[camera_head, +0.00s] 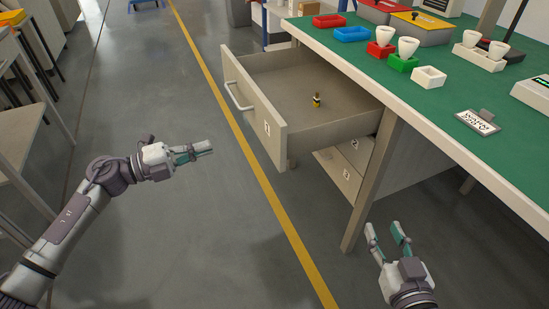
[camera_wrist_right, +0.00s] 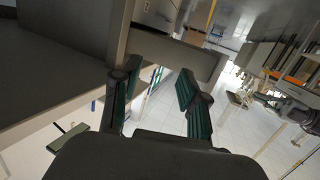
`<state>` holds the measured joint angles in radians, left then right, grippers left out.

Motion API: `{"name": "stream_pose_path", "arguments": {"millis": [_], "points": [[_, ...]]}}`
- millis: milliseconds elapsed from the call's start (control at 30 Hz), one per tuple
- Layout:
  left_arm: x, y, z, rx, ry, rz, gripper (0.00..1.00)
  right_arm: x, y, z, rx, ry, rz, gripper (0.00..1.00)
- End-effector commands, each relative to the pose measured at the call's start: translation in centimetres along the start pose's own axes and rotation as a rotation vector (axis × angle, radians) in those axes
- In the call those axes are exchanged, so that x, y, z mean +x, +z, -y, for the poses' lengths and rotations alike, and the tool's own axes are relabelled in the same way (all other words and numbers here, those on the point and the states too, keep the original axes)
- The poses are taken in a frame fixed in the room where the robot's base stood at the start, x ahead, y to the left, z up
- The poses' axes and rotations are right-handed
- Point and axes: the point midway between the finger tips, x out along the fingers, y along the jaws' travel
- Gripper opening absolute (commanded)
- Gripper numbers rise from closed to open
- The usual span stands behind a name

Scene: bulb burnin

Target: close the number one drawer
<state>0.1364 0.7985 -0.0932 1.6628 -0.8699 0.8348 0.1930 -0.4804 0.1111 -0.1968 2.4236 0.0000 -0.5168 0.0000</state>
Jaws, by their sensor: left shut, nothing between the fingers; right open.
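The number one drawer (camera_head: 262,118) is pulled well out from under the green-topped bench. Its front panel carries a pale bar handle (camera_head: 238,97) and a small number label. A small dark bottle-like item with a yellow band (camera_head: 316,101) stands inside it. My left gripper (camera_head: 208,147) is shut and empty, over the floor to the left of the drawer front and apart from it. My right gripper (camera_head: 385,230) is open and empty, in front of the bench's near leg; its fingers also show in the right wrist view (camera_wrist_right: 160,95).
Lower drawers (camera_head: 345,172) with labels sit below, shut. The bench top (camera_head: 445,110) holds coloured bins, white bulbs in holders and a sign (camera_head: 478,122). A bench leg (camera_head: 370,180) stands near my right gripper. The floor (camera_head: 215,230) left of the drawer is clear.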

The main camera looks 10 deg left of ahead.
Motion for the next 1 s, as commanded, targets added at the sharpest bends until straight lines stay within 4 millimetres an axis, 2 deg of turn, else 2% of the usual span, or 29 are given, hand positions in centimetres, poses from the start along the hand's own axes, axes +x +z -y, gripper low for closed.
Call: {"name": "stream_pose_path", "arguments": {"millis": [133, 267, 700, 833, 1000], "points": [[0.7, -0.4, 0.2, 0.025, 0.009, -0.021, 0.0, -0.3, -0.9, 0.1, 0.0, -0.001, -0.035, 0.44], [2.5, -0.5, 0.3, 0.024, 0.006, -0.021, 0.0, -0.2, -1.8, 0.2, 0.001, -0.004, -0.082, 0.44], [11.5, -0.5, 0.1, 0.022, 0.005, -0.018, 0.0, -0.8, -6.6, 0.9, 0.007, -0.021, -0.377, 0.44], [13.1, -0.6, 0.0, 0.022, 0.006, -0.017, 0.0, -1.3, -8.0, 1.1, 0.01, -0.025, -0.464, 0.44], [14.0, -0.6, 0.1, 0.02, 0.007, -0.017, 0.0, -1.7, -8.9, 1.2, 0.012, -0.028, -0.518, 0.44]]}}
